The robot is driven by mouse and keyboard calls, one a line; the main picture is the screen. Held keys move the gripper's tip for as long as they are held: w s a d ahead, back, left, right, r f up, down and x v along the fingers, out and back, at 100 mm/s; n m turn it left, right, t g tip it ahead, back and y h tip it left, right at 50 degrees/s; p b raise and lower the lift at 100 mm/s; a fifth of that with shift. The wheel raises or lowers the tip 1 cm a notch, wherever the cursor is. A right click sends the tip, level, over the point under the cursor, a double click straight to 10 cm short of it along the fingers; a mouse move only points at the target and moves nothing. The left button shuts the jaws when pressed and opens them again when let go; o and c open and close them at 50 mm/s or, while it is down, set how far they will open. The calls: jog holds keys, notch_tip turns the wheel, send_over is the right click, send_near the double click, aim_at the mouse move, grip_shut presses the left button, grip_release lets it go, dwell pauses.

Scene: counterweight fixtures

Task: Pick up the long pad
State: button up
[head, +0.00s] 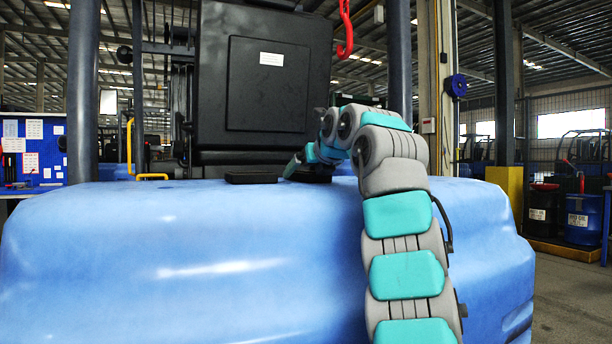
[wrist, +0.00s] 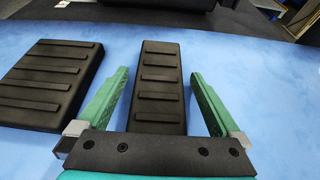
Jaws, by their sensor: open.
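A narrow black ribbed pad, which looks like the long pad (wrist: 162,88), lies flat on a blue surface in the wrist view. My gripper (wrist: 160,76) is open, with one teal finger on each side of this pad. Gaps show between both fingers and the pad. The pad's near end is hidden behind the gripper's dark palm bar. In the head view my gripper (head: 304,166) is low over the blue top, and a dark pad edge (head: 318,179) shows beneath it.
A wider black ribbed pad (wrist: 50,85) lies left of the left finger; it also shows in the head view (head: 251,178). The blue rounded body (head: 180,260) bears both pads. A black upright panel (head: 265,85) stands behind. A red hook (head: 345,30) hangs above.

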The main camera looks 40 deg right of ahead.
jog(key=shift+c, duration=0.4)
jog(key=c, duration=1.4)
jog(key=shift+a+r, duration=0.1)
